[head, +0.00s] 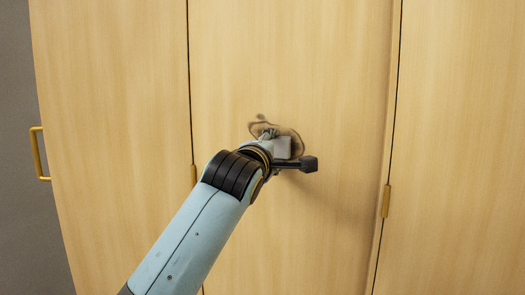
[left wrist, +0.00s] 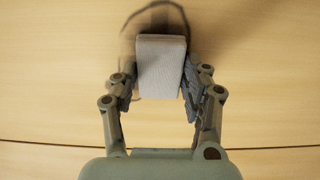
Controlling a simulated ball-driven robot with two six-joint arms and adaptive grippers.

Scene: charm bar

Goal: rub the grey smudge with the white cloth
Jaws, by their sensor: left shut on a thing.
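The grey smudge (head: 290,133) is a dark, uneven ring-like mark on the middle wooden door in the head view. In the left wrist view its dark curved edge (left wrist: 160,9) shows above and beside the cloth. The white cloth (head: 283,147) is a small pale block in front of the smudge's lower right part. It also shows in the left wrist view (left wrist: 160,66). My left gripper (left wrist: 160,82) is shut on the cloth, with a finger on each side. I cannot tell whether the cloth touches the door. My right gripper is not in view.
The wooden cabinet front (head: 300,230) has dark seams between its doors. Brass-coloured handles sit at the far left (head: 40,153) and lower right (head: 386,201). A grey wall (head: 30,240) shows at the left. The door around the smudge is clear.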

